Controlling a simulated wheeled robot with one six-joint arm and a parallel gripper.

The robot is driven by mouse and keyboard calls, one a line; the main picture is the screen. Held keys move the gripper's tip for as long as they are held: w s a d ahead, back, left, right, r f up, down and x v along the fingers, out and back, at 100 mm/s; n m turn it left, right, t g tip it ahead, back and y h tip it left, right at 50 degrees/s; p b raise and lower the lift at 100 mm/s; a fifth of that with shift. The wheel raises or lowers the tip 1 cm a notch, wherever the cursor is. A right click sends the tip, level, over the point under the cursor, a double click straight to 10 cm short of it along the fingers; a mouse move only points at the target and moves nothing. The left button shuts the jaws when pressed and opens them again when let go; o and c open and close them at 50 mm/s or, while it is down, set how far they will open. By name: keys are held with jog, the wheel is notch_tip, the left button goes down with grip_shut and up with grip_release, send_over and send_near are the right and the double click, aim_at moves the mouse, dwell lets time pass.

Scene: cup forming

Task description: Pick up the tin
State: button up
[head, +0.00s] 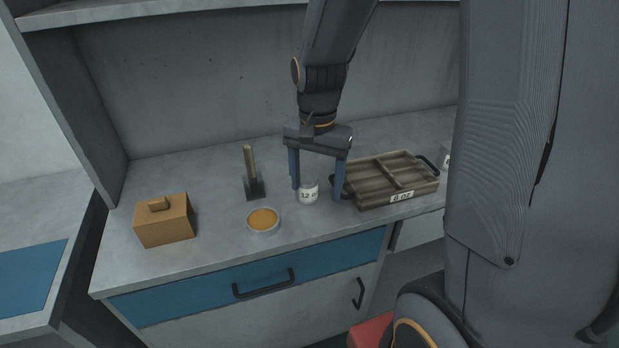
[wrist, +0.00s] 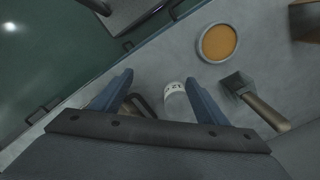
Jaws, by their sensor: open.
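A small pale cylindrical tin (head: 308,193) with a "12 o…" label stands upright on the grey counter. In the wrist view the fingers (wrist: 159,78) are spread wide, and the tin is nearer the right one. I cannot tell whether that finger touches it. The gripper holds nothing.
A wooden divided tray (head: 428,186) labelled "8 oz" sits close right of the gripper. A round dish of orange material (head: 263,220), a wooden-handled tool (head: 254,186) and a brown lidded box (head: 165,222) stand left. The counter's front edge is near, above a blue drawer (head: 215,295).

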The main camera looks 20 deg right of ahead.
aim_at(307, 176)
jog(key=w+m+p, duration=0.1)
jog(key=w+m, duration=0.1)
jog(key=w+r+m+p, duration=0.1)
jog(key=w+m, duration=0.2)
jog(key=w+m+p, duration=0.1)
jog(key=w+m, duration=0.1)
jog(key=shift+w+d+r, duration=0.2)
jog(key=shift+w+r, duration=0.05)
jog(key=shift+r, duration=0.05)
jog(key=shift+w+f+m+p, duration=0.15)
jog(key=shift+f+m+p, duration=0.15)
jog(key=shift+f, duration=0.35)
jog(key=shift+f+p, duration=1.05)
jog(key=shift+f, duration=2.25)
jog(key=c, duration=1.2)
